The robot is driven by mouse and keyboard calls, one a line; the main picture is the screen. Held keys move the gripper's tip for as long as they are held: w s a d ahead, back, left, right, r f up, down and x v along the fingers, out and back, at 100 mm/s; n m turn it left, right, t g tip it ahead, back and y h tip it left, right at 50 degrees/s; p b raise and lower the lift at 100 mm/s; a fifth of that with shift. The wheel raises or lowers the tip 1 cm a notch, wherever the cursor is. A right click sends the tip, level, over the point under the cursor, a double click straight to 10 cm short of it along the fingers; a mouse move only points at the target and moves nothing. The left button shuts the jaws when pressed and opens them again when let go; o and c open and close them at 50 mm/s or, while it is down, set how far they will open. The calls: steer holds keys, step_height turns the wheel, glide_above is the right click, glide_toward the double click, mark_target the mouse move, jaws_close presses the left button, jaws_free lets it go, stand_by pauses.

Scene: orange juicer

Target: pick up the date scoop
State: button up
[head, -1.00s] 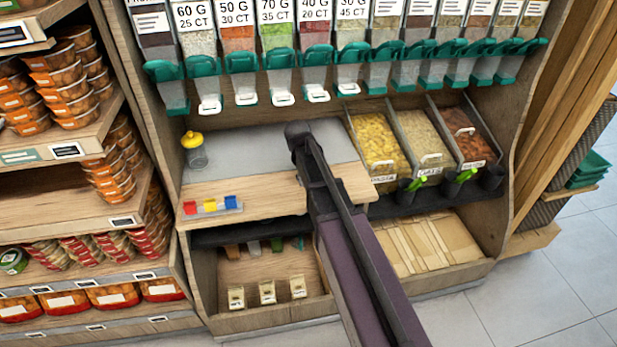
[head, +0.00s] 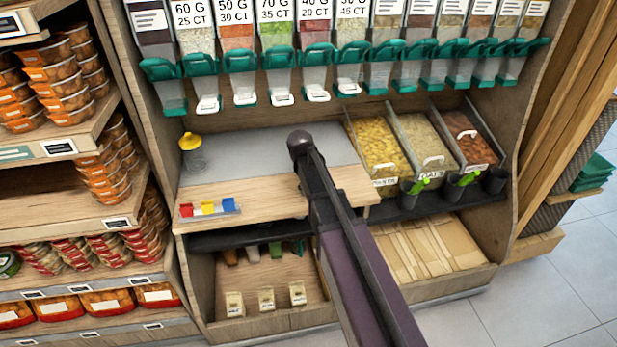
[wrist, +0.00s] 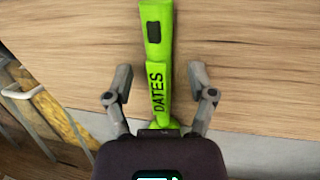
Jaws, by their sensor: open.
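The date scoop (wrist: 155,40) shows in the wrist view as a bright green handle with DATES in dark letters and a dark slot near its far end. It runs up the middle of the picture, against a wooden surface. My gripper (wrist: 160,80) is open, with one finger on each side of the handle and a gap on both sides. The handle's near end reaches down to my gripper's palm; I cannot tell whether they touch. The scoop's bowl is not in view. In the head view my arm hides the scoop and my fingers.
The wooden counter (head: 270,205) carries red, yellow and blue pieces (head: 208,208) and a yellow-lidded jar (head: 190,142). Bins of yellow (head: 380,145), pale (head: 425,140) and brown food (head: 470,140) stand right of my arm. Green handles (head: 418,186) stand in dark cups before them. Dispensers hang above.

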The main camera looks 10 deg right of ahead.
jaws_close()
steer(key=shift+r, duration=0.1)
stand_by(0.4)
step_height(320, 180, up, 3)
steer(key=p, duration=0.3)
steer(key=s+d+r+p, duration=0.1)
steer(key=s+d+p, duration=0.1)
steer(key=s, duration=1.4)
steer(key=shift+r, duration=0.4)
steer(key=shift+r, duration=0.15)
step_height(320, 180, up, 13)
steer(key=p, duration=1.3)
